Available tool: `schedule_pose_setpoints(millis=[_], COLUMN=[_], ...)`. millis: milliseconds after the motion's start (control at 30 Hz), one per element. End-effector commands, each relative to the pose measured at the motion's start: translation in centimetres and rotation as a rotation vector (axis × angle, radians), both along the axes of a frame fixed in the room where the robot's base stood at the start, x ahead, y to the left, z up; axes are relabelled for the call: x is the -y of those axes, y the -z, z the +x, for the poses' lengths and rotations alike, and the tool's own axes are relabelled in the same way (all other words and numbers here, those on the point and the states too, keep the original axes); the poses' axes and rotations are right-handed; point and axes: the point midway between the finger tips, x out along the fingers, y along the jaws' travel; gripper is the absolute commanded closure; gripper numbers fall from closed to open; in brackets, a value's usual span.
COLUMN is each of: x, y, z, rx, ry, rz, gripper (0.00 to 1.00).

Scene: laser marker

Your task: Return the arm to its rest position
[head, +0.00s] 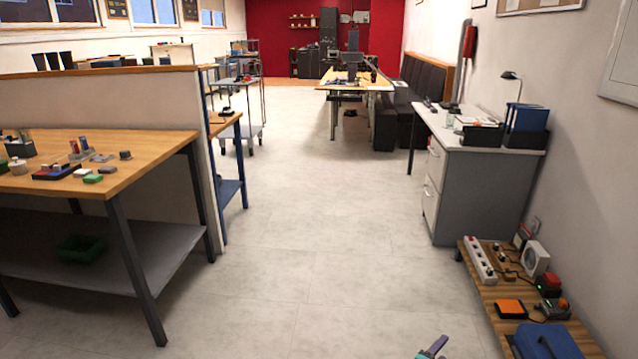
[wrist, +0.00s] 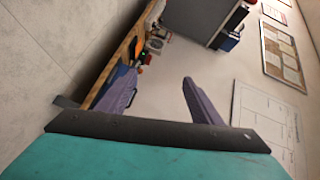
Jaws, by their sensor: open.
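My gripper (wrist: 158,90) shows in the wrist view with its two purple fingers spread apart and nothing between them. In the head view only a small part of my gripper (head: 434,347) shows at the bottom edge, right of the middle, above the floor. The wrist view is tilted on its side and looks toward the wall and the low wooden bench.
The low wooden bench (head: 489,308) with power strips and small devices stands along the right wall. A grey cabinet desk (head: 478,190) is behind it. A workbench (head: 150,146) with small parts stands at left. The floor (head: 310,240) between them is clear.

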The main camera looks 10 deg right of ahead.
Motion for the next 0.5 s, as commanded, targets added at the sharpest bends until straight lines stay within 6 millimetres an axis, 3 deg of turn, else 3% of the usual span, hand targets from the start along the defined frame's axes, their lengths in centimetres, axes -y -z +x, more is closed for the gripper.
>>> schedule_pose_setpoints(millis=[33,233,500], x=[-2.0,-9.9,-21.2], y=[-1.3,-1.9,-1.3], z=[0.8,3.7,3.9], rx=[-0.031,-0.185,-0.448], ry=[-0.059,-0.315,-0.678], rz=[0.006,0.025,0.027], gripper=[0.41,0.41,0.41])
